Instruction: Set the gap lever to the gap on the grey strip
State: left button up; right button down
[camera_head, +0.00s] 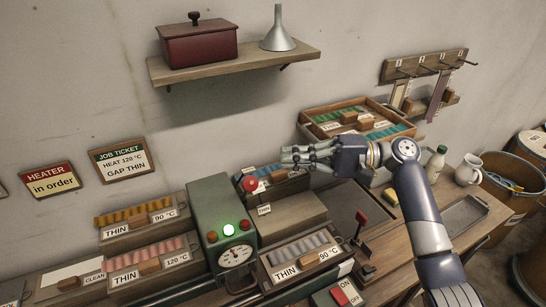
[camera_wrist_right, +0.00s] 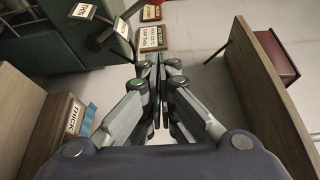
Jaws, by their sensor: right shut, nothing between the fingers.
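The green machine (camera_head: 222,229) stands on the bench with a round gauge on its front and a lit green lamp. A lever with a red ball knob (camera_head: 249,183) sits at its upper right side, beside a small white label. I cannot read the lever's setting. My right gripper (camera_head: 285,156) is shut and empty, above and to the right of that knob and apart from it. It also shows shut in the right wrist view (camera_wrist_right: 158,66). A tray of greyish strips (camera_head: 303,246), marked THIN 90 °C, stands right of the machine. My left gripper is out of view.
The job ticket (camera_head: 121,160) reads HEAT 120 °C, GAP THIN. Trays with orange (camera_head: 132,215) and pink strips (camera_head: 146,254) stand left of the machine. A wooden shelf (camera_head: 235,63) hangs above.

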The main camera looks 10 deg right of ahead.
jog(key=s+a+p, duration=0.3)
jog(key=a+p, duration=0.3)
jog(key=a, duration=0.1)
jog(key=shift+a, duration=0.25)
jog(key=shift+w+a, duration=0.1)
jog(key=s+d+f+n+g+y+b, duration=0.1)
jog(key=s+n+b, duration=0.5)
jog(key=b, duration=1.6)
jog(key=shift+d+f+n+y+b, duration=0.3)
jog(key=shift+d+f+n+y, duration=0.5)
jog(key=shift+f, duration=1.1)
jog(key=shift+a, duration=0.25)
